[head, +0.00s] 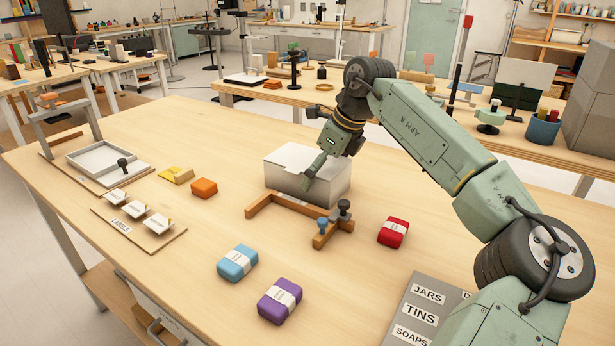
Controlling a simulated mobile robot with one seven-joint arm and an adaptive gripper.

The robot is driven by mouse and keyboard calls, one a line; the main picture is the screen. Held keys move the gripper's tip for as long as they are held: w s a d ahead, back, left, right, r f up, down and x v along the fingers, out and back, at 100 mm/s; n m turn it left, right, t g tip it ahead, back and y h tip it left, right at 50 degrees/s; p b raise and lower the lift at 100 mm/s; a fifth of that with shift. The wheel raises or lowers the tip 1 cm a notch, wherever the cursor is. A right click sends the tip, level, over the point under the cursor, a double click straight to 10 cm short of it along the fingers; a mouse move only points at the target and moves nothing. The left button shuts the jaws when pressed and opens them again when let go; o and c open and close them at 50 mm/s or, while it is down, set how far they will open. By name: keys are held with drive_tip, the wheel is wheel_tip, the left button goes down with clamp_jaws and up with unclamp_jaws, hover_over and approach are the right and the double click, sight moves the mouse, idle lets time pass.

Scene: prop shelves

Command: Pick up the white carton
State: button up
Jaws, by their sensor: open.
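My gripper (310,181) points down from the upper right, in front of the carton's near right part. It hides some of the top and front face. One finger shows clearly; the other is hard to make out. The gripper is open. I cannot tell whether the finger touches the carton.
Red (393,232), blue (237,263) and purple (279,301) wrapped bars lie nearer. A sign board (408,311) lies front right.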

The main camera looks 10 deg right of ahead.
drive_tip(key=shift+f, duration=0.1)
drive_tip(key=shift+c, duration=0.2)
drive_tip(key=c, duration=1.1)
